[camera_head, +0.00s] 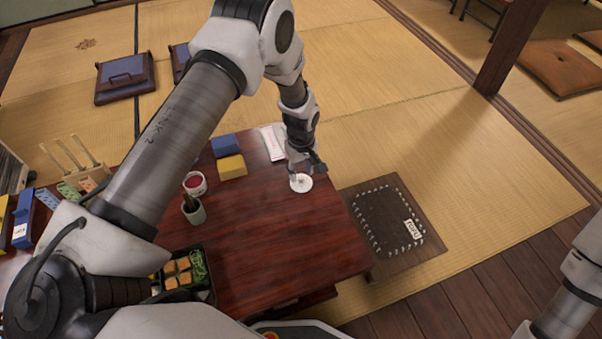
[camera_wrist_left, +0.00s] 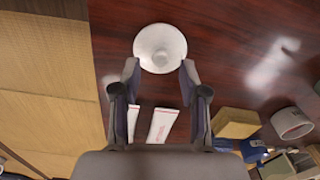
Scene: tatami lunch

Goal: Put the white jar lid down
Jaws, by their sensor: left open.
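The white jar lid (camera_head: 301,184) lies on the dark red table (camera_head: 285,235) near its right edge. It is round with a knob in the middle, as the left wrist view (camera_wrist_left: 160,42) shows. My left gripper (camera_head: 307,167) is just above the lid, with its fingers open. In the left wrist view its two fingertips (camera_wrist_left: 160,70) are spread to either side of the lid's near edge. I cannot tell whether they touch it. My right gripper is out of view; only part of my right arm shows at the right edge.
White packets with red print (camera_head: 272,142) lie behind the lid. Blue (camera_head: 225,145) and yellow (camera_head: 231,167) blocks, a white cup with red contents (camera_head: 195,184) and a food box (camera_head: 184,272) stand to the left.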

